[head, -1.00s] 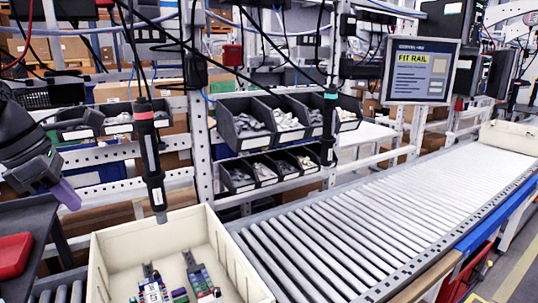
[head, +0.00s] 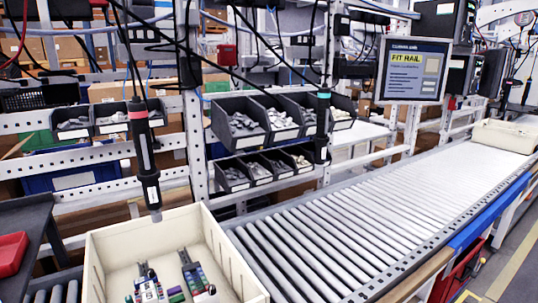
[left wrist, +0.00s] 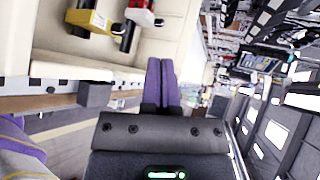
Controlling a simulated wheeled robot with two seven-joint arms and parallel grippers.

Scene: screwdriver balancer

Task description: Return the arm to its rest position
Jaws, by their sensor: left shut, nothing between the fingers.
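My left gripper (left wrist: 161,82) shows in the left wrist view with its purple fingers pressed together and nothing between them. It is out of the head view. In the left wrist view it is beside a cream tote wall (left wrist: 150,55), and I cannot tell how far apart they are. My right gripper is in neither view. Two screwdrivers hang on cables in the head view: one with a red band (head: 144,155) above the cream tote (head: 215,262), one with a teal band (head: 322,125) in front of the bins.
The tote holds small parts and rails (head: 192,275). It stands on a roller conveyor (head: 330,235) whose middle is clear. Dark parts bins (head: 262,120) stand behind. A screen (head: 414,70) reads FIT RAIL. A red tray (head: 12,253) lies on a dark stand at left.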

